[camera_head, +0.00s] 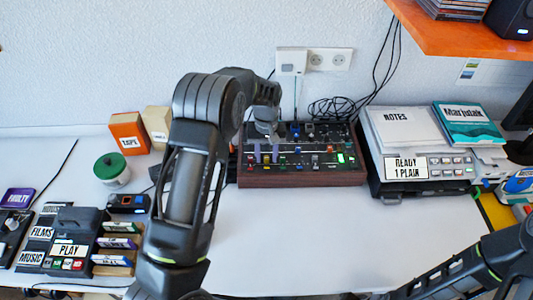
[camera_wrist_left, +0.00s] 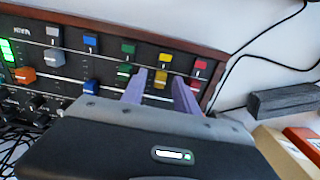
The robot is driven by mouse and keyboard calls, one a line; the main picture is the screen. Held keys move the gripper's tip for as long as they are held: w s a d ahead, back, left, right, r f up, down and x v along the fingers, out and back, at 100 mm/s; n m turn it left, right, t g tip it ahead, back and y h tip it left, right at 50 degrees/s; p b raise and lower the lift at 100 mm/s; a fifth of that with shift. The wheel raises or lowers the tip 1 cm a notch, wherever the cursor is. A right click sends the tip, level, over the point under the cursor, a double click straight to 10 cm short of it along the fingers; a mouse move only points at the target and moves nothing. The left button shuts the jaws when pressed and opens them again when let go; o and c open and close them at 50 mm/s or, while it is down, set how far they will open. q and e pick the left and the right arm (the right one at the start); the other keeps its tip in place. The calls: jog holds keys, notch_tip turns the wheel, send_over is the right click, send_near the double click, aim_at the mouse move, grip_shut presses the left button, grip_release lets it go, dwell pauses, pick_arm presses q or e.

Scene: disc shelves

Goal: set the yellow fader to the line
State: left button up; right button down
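The mixer (camera_head: 302,178) is a dark panel in a wooden case against the wall, with rows of coloured fader caps. My left gripper (camera_head: 266,153) is over its left part, fingers pointing down at the panel. In the left wrist view the two purple fingers of my left gripper (camera_wrist_left: 160,88) stand apart, one on each side of the yellow fader (camera_wrist_left: 160,79). I cannot tell whether they touch it. A yellow square (camera_wrist_left: 166,58) sits above it. A thin pale line (camera_wrist_left: 110,62) runs across the fader tracks. My right gripper is out of view.
A grey machine with notes (camera_head: 405,130) stands right of the mixer. A jar with a green lid (camera_head: 111,168) and small boxes stand left. The table's front middle is clear.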

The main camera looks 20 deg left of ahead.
pick_arm(q)
grip_shut()
dwell(0.3)
dwell(1.1)
